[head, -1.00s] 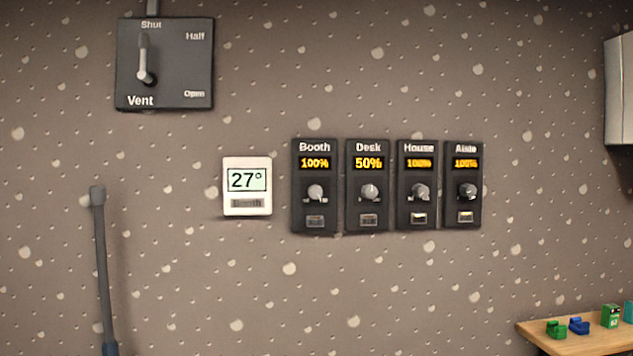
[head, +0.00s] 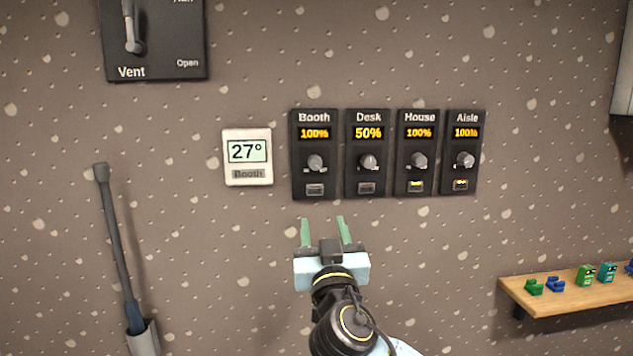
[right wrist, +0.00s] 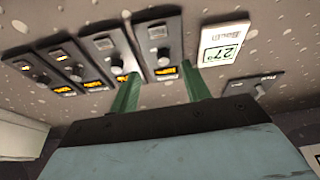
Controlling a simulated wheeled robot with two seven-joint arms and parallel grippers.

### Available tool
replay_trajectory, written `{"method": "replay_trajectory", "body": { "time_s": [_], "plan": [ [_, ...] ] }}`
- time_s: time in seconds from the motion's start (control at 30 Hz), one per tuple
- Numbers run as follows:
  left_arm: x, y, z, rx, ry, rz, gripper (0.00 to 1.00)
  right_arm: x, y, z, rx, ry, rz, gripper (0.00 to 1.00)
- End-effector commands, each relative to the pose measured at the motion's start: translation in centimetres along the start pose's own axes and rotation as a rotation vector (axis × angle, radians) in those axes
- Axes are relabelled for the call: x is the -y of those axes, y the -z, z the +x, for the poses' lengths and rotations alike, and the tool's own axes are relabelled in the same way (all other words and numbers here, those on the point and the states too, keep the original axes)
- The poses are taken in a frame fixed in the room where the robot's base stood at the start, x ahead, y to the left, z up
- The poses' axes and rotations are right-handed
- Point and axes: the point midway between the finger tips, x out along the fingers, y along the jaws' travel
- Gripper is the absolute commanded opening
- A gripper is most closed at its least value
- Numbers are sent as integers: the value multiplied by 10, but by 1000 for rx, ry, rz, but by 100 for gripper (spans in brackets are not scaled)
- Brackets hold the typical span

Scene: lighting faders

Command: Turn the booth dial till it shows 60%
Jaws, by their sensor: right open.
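The booth panel (head: 313,181) is a dark plate on the wall, leftmost of a row of similar panels, and its orange display reads 100%. Its round grey booth dial (head: 315,162) sits under the display, with a small button below. My right gripper (head: 325,219) is open and empty, with green fingers pointing up just below the booth and desk panels, apart from the dial. In the right wrist view its fingers (right wrist: 160,88) reach toward the panels, which appear upside down. My left gripper is out of view.
The desk panel (head: 367,183) reads 50%; the house panel (head: 417,172) and aisle panel (head: 463,178) read 100%. A white 27° display (head: 248,157) hangs left of them. A vent lever plate (head: 155,45) is upper left, a shelf (head: 565,296) with small blocks lower right.

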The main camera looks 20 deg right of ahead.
Motion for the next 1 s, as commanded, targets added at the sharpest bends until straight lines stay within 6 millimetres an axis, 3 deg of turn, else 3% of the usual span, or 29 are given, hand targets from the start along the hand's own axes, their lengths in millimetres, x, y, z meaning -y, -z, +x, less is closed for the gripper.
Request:
{"method": "replay_trajectory", "body": {
  "time_s": [0.03,0.17,0.27,0.7,1.0],
  "plan": [
    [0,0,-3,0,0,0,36,0,18,0,-32,-1,19,47],
    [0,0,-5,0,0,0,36,-1,33,2,-65,-8,40,47],
    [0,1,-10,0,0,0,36,-1,35,12,-65,-8,40,47],
    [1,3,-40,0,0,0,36,-2,40,94,-62,-7,37,47],
    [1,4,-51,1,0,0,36,-2,40,126,-61,-7,38,47]
  ]
}}
